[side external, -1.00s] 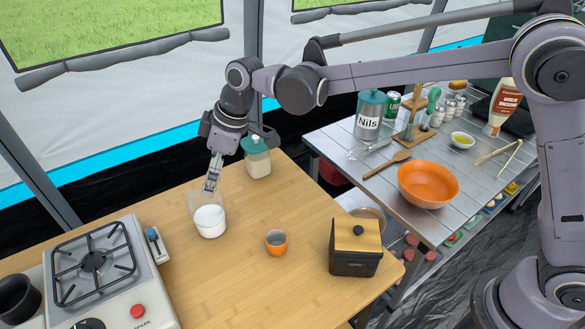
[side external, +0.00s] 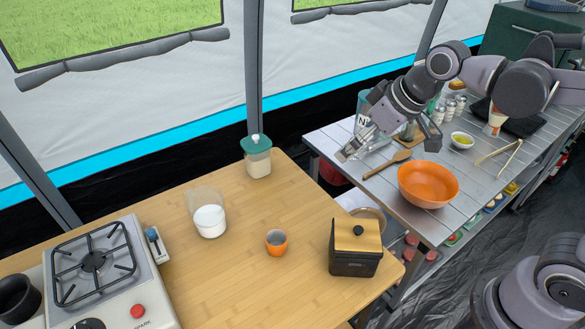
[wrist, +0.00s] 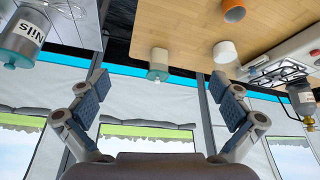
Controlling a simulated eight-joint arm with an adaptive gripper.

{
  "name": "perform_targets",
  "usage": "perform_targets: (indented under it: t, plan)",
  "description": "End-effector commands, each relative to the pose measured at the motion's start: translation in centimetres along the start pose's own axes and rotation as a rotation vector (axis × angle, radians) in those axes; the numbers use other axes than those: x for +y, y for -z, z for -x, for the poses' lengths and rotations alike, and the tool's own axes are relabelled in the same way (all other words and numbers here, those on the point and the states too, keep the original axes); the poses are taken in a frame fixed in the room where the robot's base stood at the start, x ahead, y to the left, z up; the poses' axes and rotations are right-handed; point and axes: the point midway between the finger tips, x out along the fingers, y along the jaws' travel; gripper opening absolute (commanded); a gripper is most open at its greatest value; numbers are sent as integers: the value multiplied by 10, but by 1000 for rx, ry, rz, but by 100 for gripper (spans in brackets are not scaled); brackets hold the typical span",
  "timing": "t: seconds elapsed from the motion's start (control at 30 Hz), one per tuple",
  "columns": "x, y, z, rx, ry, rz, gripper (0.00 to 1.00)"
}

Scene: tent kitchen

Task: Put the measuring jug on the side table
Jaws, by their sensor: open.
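The measuring jug (side external: 209,220), a clear vessel with white contents in its lower part, stands upright on the wooden table (side external: 180,265). It shows small in the wrist view (wrist: 225,52). My gripper (side external: 350,150) is open and empty, over the left edge of the slatted metal table (side external: 330,140), well to the right of the jug. In the wrist view my gripper's two fingers (wrist: 160,92) are spread wide with nothing between them. I cannot tell for certain which table is the side table.
An orange cup (side external: 277,243), a black box with a wooden lid (side external: 355,250), a teal-lidded jar (side external: 258,165) and a stove (side external: 95,270) share the wooden table. The metal table holds an orange bowl (side external: 428,186), a wooden spoon (side external: 388,166) and several bottles. A gap separates the tables.

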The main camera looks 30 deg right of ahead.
Motion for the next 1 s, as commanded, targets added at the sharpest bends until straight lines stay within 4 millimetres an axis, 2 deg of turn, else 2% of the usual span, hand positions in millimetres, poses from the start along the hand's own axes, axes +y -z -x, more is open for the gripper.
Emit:
perform_targets:
  t: [0.03, 0.2, 0.3, 0.4, 0.57, 0.9, 1.0]
  plan:
    - [8, -20, 5, 9, -22, -44, 100]
    - [27, -69, 11, 42, -82, -167, 100]
    - [33, -89, 11, 57, -106, -217, 100]
    - [37, -102, 10, 66, -121, -247, 100]
    - [38, -107, 10, 71, -129, -264, 100]
    - [38, -106, 10, 70, -128, -263, 100]
    - [44, -101, 12, 62, -134, -283, 100]
